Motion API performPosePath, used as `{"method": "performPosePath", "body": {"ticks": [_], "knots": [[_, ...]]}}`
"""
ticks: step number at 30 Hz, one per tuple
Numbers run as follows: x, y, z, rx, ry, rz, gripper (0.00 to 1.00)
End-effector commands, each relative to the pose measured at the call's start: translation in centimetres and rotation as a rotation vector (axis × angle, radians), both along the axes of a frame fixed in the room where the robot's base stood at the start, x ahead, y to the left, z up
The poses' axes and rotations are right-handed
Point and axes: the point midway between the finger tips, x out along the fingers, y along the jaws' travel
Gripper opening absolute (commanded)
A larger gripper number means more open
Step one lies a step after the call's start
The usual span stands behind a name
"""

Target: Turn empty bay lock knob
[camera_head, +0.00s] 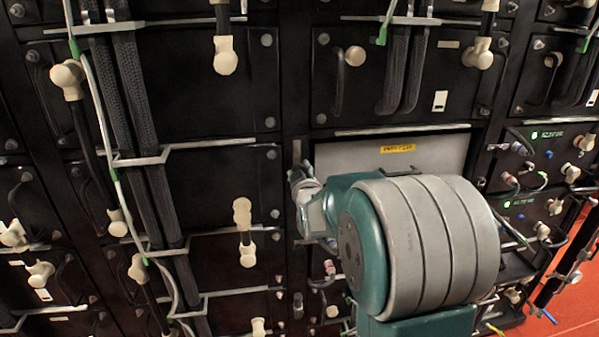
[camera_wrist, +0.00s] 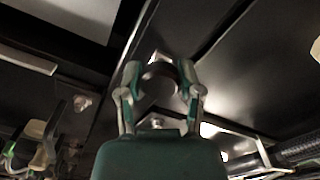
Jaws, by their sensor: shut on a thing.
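The empty bay (camera_head: 345,162) shows as a pale grey recess with a yellow label (camera_head: 397,148) at the middle of the head view; my arm covers much of its lower part. My gripper (camera_head: 300,181) is at the left edge of this bay, against the dark upright of the rack. In the wrist view my gripper (camera_wrist: 159,72) has its two fingers closed around a dark round lock knob (camera_wrist: 160,80), one finger on each side. The knob is hidden behind my gripper in the head view, and its turn angle cannot be told.
Black battery modules (camera_head: 200,85) with cream connectors (camera_head: 225,55) and thick black cables (camera_head: 140,110) fill the rack on the left and above. Units with green displays (camera_head: 535,134) stand at the right. Orange floor (camera_head: 570,310) shows at the lower right.

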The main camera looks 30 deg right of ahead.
Motion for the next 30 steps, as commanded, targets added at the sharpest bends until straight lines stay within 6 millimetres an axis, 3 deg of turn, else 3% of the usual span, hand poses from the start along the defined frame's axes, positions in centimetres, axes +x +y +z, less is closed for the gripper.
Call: {"method": "performPosePath", "body": {"ticks": [17,18,19,20,30], "knots": [[0.11,0.17,0.16,-0.031,0.004,0.004,0.00],[0.11,0.17,0.16,-0.031,0.004,0.004,0.65],[0.11,0.16,0.15,-0.031,0.004,0.004,0.79],[0.11,0.15,0.14,-0.030,0.005,0.004,0.82],[0.03,0.06,0.05,-0.028,0.007,0.002,0.82]]}}
